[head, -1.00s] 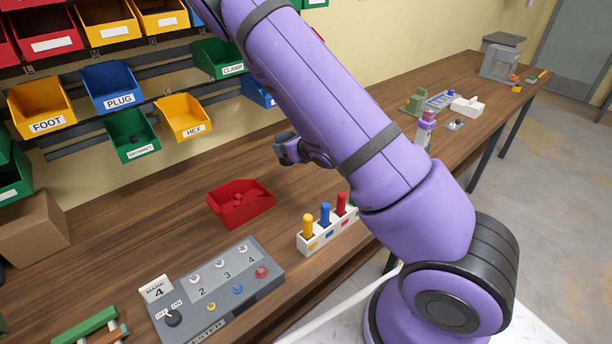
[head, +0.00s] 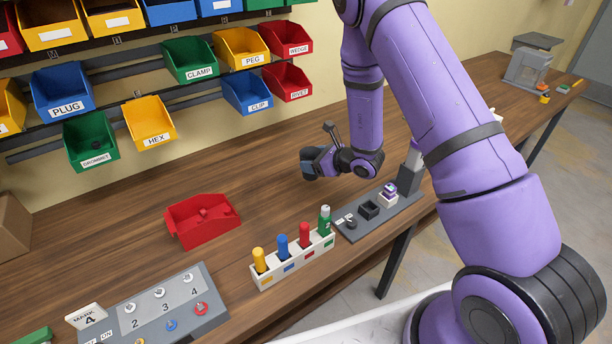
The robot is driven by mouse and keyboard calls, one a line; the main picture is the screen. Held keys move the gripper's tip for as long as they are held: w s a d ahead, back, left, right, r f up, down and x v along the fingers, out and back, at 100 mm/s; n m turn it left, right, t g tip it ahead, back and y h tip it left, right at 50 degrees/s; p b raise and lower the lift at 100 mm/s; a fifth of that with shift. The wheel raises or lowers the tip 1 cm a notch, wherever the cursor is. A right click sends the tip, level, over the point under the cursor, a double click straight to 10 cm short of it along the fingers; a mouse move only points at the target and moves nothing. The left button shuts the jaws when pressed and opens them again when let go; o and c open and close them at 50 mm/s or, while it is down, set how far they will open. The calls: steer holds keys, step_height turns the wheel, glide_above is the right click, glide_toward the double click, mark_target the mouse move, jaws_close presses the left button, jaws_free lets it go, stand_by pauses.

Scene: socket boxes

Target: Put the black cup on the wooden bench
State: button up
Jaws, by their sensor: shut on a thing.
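My gripper (head: 314,164) is in the middle of the head view, above the brown wooden bench (head: 258,185). It points to the left and is shut on a small dark thing (head: 308,171) at its tip, which looks like the black cup. The fingers and the cup are small and dark here, so the exact grip is hard to see. I see bare wood around the gripper in the picture, and cannot tell how high the cup is above it.
A red bin (head: 203,222) stands left of the gripper. A white rack (head: 293,262) with coloured pegs and a grey fixture plate (head: 380,212) stand nearer the front edge. A grey tester (head: 165,305) is at lower left. Labelled bins hang on the wall behind.

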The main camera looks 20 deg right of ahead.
steer(key=shift+a+f, duration=0.15)
steer(key=shift+f, duration=2.45)
steer(key=shift+f, duration=0.1)
steer(key=o, duration=0.8)
